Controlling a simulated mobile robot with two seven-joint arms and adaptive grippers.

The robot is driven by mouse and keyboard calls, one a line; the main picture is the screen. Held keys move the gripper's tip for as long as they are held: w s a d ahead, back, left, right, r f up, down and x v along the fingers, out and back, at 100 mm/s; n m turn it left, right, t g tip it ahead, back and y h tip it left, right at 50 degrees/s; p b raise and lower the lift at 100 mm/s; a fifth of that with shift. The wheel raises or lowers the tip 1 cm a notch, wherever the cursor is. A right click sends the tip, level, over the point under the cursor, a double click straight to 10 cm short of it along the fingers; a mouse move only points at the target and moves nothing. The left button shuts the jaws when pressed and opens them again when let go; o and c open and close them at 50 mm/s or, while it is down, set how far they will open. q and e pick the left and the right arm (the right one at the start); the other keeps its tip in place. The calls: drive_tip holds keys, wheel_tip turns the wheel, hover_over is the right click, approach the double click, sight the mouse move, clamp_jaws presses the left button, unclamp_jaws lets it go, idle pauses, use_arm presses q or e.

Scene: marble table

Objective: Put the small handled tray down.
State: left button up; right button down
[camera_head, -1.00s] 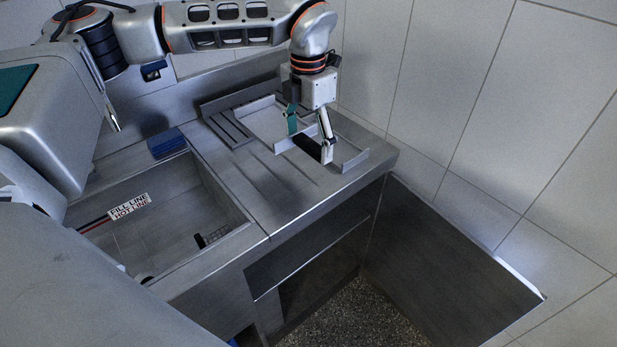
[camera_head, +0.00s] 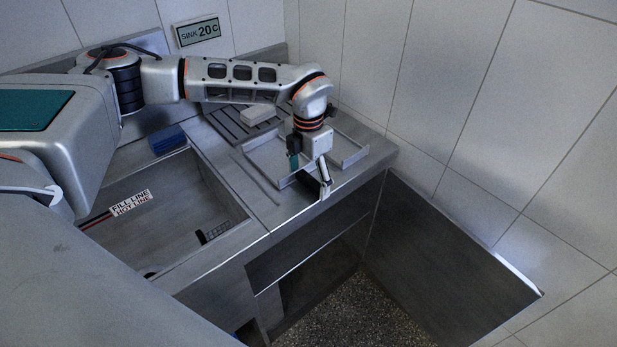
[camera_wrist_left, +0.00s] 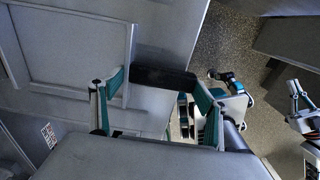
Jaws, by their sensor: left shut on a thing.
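My left gripper (camera_head: 311,181) is above the front edge of the steel counter, fingers pointing down. It is shut on the small handled tray, around a dark part that looks like its handle (camera_wrist_left: 163,78). In the left wrist view, the fingers stand on either side of this dark bar. A pale raised-edge panel, which may be the tray, lies at upper left in that view. In the head view, the arm hides part of the tray, and I cannot tell whether it touches the counter. Jointed, gripper-like parts show small and unclear at the right of the wrist view.
A sink basin (camera_head: 165,205) with a fill-line label opens left of the counter. A blue block (camera_head: 168,139) sits on its back rim. A ribbed rack (camera_head: 232,122) and a pale block (camera_head: 258,115) are at the back. A tiled wall stands at right.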

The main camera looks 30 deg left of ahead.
use_arm(q)
drive_tip(key=shift+f, duration=0.15)
drive_tip(key=o, duration=1.3)
drive_tip(key=shift+c, duration=0.2)
